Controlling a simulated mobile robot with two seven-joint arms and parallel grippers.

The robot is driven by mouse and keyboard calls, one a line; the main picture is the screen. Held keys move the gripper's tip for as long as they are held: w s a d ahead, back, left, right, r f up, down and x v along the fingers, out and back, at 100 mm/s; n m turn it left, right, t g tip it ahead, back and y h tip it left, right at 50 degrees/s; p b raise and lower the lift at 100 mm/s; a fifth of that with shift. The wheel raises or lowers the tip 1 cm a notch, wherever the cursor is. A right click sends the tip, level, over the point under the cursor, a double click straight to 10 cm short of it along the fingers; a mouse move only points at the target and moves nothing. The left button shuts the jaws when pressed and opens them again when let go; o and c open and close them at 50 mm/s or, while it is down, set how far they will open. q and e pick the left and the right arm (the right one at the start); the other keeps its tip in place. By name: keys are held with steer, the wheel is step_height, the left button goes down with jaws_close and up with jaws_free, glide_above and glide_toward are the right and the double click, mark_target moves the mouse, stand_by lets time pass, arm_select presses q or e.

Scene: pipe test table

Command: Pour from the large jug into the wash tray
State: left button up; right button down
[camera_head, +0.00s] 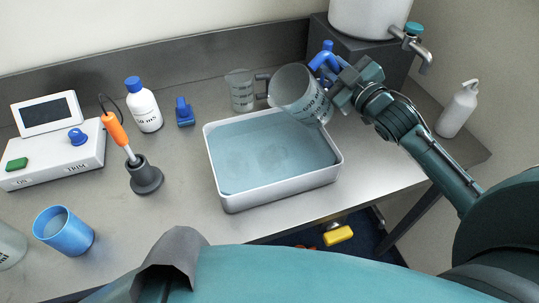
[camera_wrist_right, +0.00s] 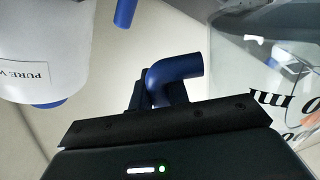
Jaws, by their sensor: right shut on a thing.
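The large jug (camera_head: 296,90) is clear with dark markings and a blue handle (camera_head: 323,55). It is tilted with its mouth toward the left, over the back right part of the wash tray (camera_head: 284,192). The tray is white and rectangular, with a sheet of bluish liquid in it. My right gripper (camera_head: 338,80) is shut on the jug's handle. In the right wrist view the handle (camera_wrist_right: 175,72) rises behind the dark jaw, and the jug wall (camera_wrist_right: 265,60) fills the right side. I cannot make out a falling stream. My left gripper is out of view.
A smaller clear jug (camera_head: 241,92) stands behind the tray. A white tank (camera_head: 368,15) with a tap (camera_head: 412,38) sits on a dark stand close behind my right gripper. A white bottle (camera_head: 146,108), orange-handled probe (camera_head: 115,130), meter (camera_head: 52,140) and blue cup (camera_head: 66,232) are left.

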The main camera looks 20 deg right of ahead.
step_height(320, 180, down, 3)
steer(key=m, duration=0.3)
steer(key=shift+d+r+m, duration=0.1)
steer(key=shift+r+m, duration=0.1)
steer(key=shift+m, duration=0.1)
steer(key=shift+f, duration=0.1)
